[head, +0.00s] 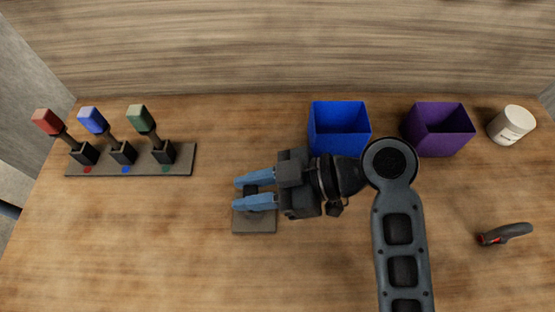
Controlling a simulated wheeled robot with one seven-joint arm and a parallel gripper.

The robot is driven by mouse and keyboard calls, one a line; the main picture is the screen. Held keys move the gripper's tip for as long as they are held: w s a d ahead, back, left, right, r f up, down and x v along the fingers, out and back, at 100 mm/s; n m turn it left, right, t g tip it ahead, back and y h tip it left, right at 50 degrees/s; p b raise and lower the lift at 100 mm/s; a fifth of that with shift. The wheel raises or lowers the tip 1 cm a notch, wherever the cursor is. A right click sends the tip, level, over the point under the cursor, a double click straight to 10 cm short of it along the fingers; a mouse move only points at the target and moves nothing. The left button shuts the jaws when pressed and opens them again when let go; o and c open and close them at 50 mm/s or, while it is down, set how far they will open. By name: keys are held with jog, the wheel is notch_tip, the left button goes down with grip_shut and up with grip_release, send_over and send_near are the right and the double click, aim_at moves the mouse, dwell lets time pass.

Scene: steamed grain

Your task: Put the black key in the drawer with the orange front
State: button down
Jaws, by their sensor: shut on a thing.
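My gripper (240,194) reaches left over the middle of the table, with its two blue fingers side by side. It is shut on a small dark thing (250,188) between the fingers. The fingers and wrist hide much of this thing, and I cannot tell whether it is the black key. A dark square plate (254,222) lies on the table under the fingers. I cannot tell whether the held thing touches the plate. No drawer with an orange front shows in the head view.
A dark rack (184,158) at the left holds tilted red, blue and green handles. An open blue bin (340,115) and purple bin (448,143) stand behind my arm. A white jar (511,124) and a grey-red tool (508,233) are at the right. The front left is clear.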

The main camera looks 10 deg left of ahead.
jog(key=shift+s+a+f+b, duration=0.1)
jog(key=shift+f+b, duration=1.05)
jog(key=shift+f, duration=0.75)
jog(key=shift+f, duration=0.15)
jog(key=c, duration=0.9)
grip_release()
jog(key=shift+o, duration=0.2)
